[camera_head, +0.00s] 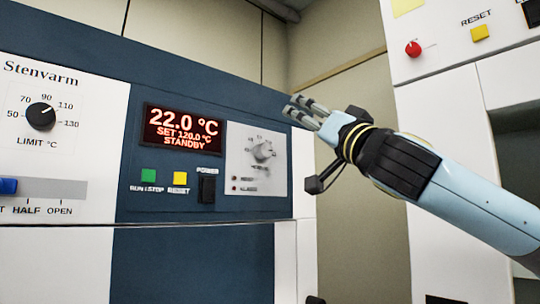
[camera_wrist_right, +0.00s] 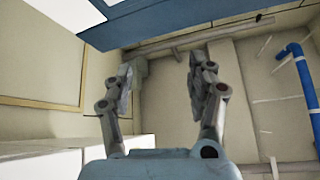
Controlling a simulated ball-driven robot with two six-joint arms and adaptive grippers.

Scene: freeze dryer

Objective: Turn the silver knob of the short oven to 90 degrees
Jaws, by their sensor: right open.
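The short oven has a dark blue front panel (camera_head: 215,102) with a red-lit display (camera_head: 182,132) reading 22.0 °C, SET 120.0 °C, STANDBY. To the right of the display, a silver knob (camera_head: 263,151) sits on a pale square plate with a small scale too blurred to read. My right gripper (camera_head: 298,108) is open and empty, up and to the right of the silver knob and apart from it. Its two fingers (camera_wrist_right: 163,85) are spread in the right wrist view, with nothing between them. My left gripper is not in view.
A black LIMIT °C dial (camera_head: 41,116) and a blue slider (camera_head: 8,187) are at the left. A green button (camera_head: 149,175), a yellow button (camera_head: 180,178) and a black power switch (camera_head: 208,189) sit below the display. A white cabinet (camera_head: 440,110) with a red knob (camera_head: 413,48) stands at the right.

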